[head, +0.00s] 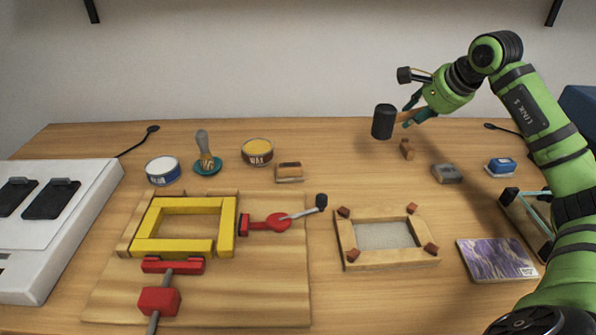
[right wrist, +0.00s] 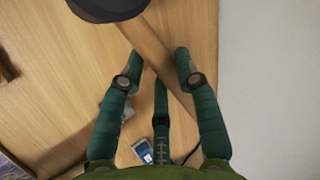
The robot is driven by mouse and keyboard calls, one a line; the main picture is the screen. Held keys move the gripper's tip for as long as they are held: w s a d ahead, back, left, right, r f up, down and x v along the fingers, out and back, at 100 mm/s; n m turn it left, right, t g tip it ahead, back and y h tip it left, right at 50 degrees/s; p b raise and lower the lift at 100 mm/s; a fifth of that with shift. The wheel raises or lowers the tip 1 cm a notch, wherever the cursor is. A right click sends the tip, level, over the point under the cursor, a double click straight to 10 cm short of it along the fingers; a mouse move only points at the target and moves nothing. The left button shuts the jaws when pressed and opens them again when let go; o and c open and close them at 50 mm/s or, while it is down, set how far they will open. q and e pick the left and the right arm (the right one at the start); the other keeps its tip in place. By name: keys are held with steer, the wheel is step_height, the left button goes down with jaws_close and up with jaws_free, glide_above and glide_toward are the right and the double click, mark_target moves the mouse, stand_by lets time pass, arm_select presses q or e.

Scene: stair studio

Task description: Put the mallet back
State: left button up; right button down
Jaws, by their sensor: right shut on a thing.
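The mallet has a black cylindrical head (head: 383,121) and a wooden handle. My right gripper (head: 413,113) is shut on the handle and holds the mallet near the table's back edge, with the head to the left. It appears raised above the table. In the right wrist view the handle (right wrist: 150,52) runs slantwise between the green fingers, and part of the head (right wrist: 108,8) shows at the top. My left gripper is out of view.
A wooden frame (head: 346,240) with brown corner blocks lies front centre. A yellow frame (head: 227,232) with red clamps lies on a board at left. A wax tin (head: 257,152), grey block (head: 446,173), blue item (head: 500,167) and purple pad (head: 496,259) lie around. The table's back middle is clear.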

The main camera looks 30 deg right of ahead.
steer(key=shift+w+d+r+m, duration=0.2)
steer(key=shift+d+r+m, duration=0.05)
steer(key=shift+r+m, duration=0.1)
steer(key=w+a+f+p, duration=0.1)
steer(key=w+f, duration=0.1)
steer(key=w, duration=0.1)
steer(key=w+a+f+p, duration=0.1)
steer(key=w+a+f, duration=0.1)
steer(key=w, duration=0.1)
steer(key=w+a+f+p, duration=0.1)
steer(key=w+f+p, duration=0.1)
steer(key=w, duration=0.1)
steer(key=shift+w+a+f, duration=0.15)
steer(key=shift+w, duration=0.2)
steer(key=shift+w+f, duration=0.15)
steer(key=shift+w, duration=0.05)
step_height(320, 180, down, 3)
steer(key=shift+a+f, duration=0.15)
steer(key=shift+f, duration=0.05)
steer(key=shift+f+p, duration=0.3)
steer(key=shift+f, duration=0.2)
steer(key=c, duration=0.9)
jaws_free()
steer(key=shift+f, duration=0.1)
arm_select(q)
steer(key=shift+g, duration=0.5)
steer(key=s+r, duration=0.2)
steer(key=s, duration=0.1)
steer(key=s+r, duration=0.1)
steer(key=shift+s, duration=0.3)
